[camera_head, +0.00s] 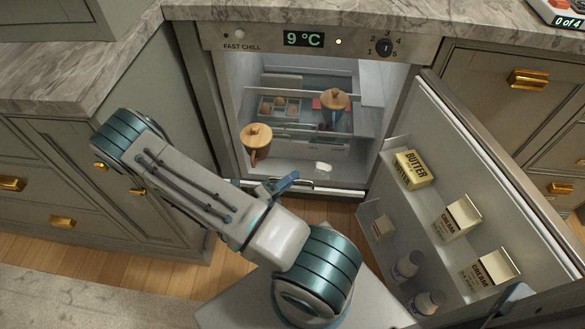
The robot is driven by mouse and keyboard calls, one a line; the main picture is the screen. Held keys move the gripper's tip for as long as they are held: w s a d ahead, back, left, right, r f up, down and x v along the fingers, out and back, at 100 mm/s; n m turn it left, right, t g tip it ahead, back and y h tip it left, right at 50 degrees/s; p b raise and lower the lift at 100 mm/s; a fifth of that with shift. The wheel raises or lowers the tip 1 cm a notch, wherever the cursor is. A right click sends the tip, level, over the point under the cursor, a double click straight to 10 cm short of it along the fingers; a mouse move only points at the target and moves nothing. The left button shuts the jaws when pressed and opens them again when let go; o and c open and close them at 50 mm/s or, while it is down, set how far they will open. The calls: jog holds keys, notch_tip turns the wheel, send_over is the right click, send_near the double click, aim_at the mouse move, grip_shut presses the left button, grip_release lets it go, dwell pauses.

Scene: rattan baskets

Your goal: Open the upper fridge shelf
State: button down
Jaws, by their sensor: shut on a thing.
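The fridge is open, and its door (470,160) stands swung out to the right. The upper shelf (290,167) is a pale surface inside the fridge, and its front edge with a slim metal handle lies near the cabinet's front opening. The fingertips are small and partly hidden by the arm.
The door racks hold a butter box (412,169), cream cartons (459,217) and bottles. Egg-like items (278,104) sit deeper inside. A cabinet (75,180) stands at left, and the marble counter (330,15) runs above. The wood floor (185,276) shows below.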

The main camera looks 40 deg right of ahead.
jog(key=shift+a, duration=0.2)
jog(key=c, duration=1.8)
grip_release()
jog(key=a+f+p, duration=0.1)
jog(key=a, duration=1.2)
jog(key=shift+s+a+f, duration=0.25)
jog(key=shift+a+f, duration=0.1)
jog(key=shift+f, duration=0.05)
